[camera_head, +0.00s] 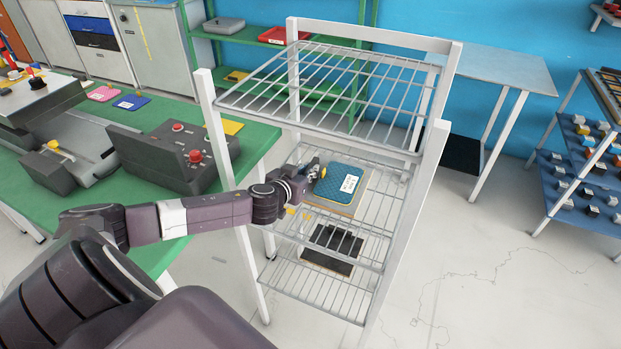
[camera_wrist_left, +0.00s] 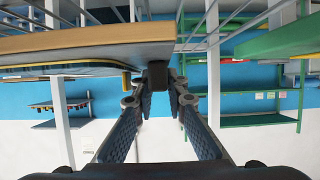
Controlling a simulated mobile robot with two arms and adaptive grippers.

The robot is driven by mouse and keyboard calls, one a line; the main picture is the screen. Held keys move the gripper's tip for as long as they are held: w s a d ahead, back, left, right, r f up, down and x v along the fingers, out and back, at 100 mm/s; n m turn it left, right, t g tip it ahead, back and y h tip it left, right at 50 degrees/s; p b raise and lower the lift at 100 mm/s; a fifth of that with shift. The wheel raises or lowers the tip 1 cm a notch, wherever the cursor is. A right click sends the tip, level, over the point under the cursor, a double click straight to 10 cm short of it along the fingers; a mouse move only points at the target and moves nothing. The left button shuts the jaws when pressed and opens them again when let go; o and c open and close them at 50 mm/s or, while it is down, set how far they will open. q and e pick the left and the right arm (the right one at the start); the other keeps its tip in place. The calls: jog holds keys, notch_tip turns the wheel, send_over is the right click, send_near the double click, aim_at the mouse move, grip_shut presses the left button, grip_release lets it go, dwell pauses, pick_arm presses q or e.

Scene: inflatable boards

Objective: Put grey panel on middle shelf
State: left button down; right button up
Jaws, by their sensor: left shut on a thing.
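A white rack (camera_head: 447,125) with wire shelves stands in front of me. A teal-blue textured panel (camera_head: 338,183) with a white label lies flat over a tan board (camera_head: 335,208) at the middle wire shelf (camera_head: 383,222). No clearly grey panel shows on the rack. My left gripper (camera_head: 313,168) reaches in from the left and is shut at the panel's left edge. In the left wrist view, the fingertips (camera_wrist_left: 160,90) close around a small dark piece at the end of the tan board. My right gripper is not in view.
The top wire shelf (camera_head: 318,88) is empty above my gripper. A black panel (camera_head: 333,249) lies on the lower shelf. A green table (camera_head: 258,133) with a dark control box (camera_head: 165,158) stands to the left. A rack post (camera_head: 219,140) is close to my forearm.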

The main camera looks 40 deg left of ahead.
pick_arm(q)
notch_tip(320, 180, down, 3)
jog(key=shift+r, duration=0.15)
jog(key=shift+w, duration=0.1)
jog(key=shift+f, duration=0.4)
jog(key=c, duration=2)
grip_release()
jog(key=shift+o, duration=0.3)
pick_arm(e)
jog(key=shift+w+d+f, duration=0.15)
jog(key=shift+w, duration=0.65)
pick_arm(q)
jog(key=shift+s+r, duration=0.2)
jog(key=shift+r, duration=0.05)
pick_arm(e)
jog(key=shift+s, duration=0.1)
